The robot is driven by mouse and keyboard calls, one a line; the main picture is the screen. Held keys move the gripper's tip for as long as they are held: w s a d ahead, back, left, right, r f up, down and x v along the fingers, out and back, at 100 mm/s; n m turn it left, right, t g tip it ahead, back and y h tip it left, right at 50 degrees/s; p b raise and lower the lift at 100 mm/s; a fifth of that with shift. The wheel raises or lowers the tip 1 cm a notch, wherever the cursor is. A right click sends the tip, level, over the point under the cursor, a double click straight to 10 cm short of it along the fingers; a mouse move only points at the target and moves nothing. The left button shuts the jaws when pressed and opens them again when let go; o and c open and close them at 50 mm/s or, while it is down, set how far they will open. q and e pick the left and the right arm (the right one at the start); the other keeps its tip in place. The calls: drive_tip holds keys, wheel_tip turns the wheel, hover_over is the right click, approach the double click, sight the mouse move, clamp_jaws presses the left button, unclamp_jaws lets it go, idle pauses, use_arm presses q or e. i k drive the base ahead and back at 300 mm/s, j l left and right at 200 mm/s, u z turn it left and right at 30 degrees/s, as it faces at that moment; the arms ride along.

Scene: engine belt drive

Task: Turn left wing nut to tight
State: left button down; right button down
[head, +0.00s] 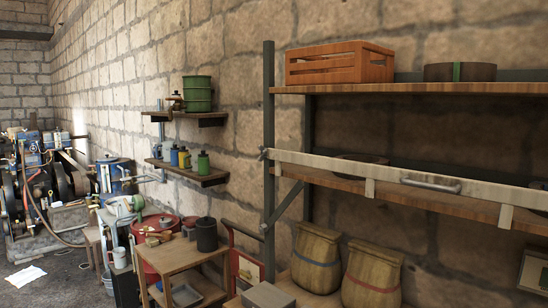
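A pale bar (340,171) runs across the front of the middle shelf of a rack on the right, with a grey metal handle (430,185) on it. A small dark fitting (263,154) sits at the bar's left end by the rack's upright post; it may be the left wing nut, but it is too small to tell its shape or whether it is tight. Another small dark fitting (265,228) is lower on the same post. Neither of my grippers is in view.
The rack's top shelf (400,88) holds a wooden crate (338,64) and a dark coil (460,72). Two tied sacks (317,257) stand below. A wooden table (180,259) with a black canister (207,235) is left. Machinery (50,175) stands far left.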

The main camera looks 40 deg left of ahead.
sight(263, 151)
drive_tip(key=j, duration=0.6)
drive_tip(key=k+j, duration=0.15)
drive_tip(key=j, duration=0.4)
drive_tip(key=j+z, duration=0.1)
drive_tip(key=j, duration=0.5)
drive_tip(key=k, duration=0.05)
